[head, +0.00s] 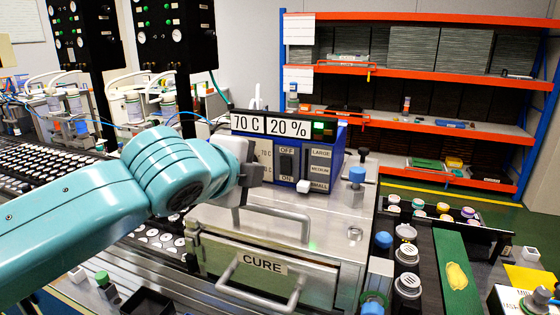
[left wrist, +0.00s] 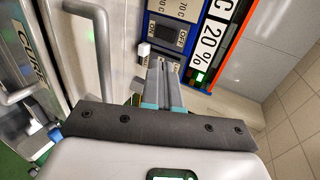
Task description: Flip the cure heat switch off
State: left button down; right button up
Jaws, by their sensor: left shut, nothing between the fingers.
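The cure heat switch (head: 287,163) is a black rocker on the front of the blue control box (head: 335,163), with OFF printed above it and ON below. It also shows in the left wrist view (left wrist: 165,33). I cannot tell which way it is tipped. My left gripper (head: 262,174) is shut and empty, just left of the switch in the head view. My right gripper is not in view.
A white knob (head: 303,186) sits near the SMALL label. Below the box is the CURE drawer (head: 215,258) with metal handles (head: 270,285). A blue-capped post (head: 356,175) stands to the right. Orange shelves (head: 430,75) are at the back.

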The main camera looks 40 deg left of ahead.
pick_arm(q)
jog(key=shift+w+f, duration=0.15)
jog(key=shift+w, duration=0.2)
jog(key=p, duration=0.1)
send_near(284, 161)
jog(key=f, duration=0.1)
jog(key=w+f, duration=0.1)
jog(key=shift+a+f, duration=0.15)
jog(key=shift+f, duration=0.25)
jog(key=w+p, duration=0.1)
jog(key=w, duration=0.1)
jog(key=w+a+p, duration=0.1)
jog(key=w, duration=0.1)
jog(key=shift+w+r, duration=0.1)
jog(key=shift+w, duration=0.25)
jog(key=shift+s, duration=0.15)
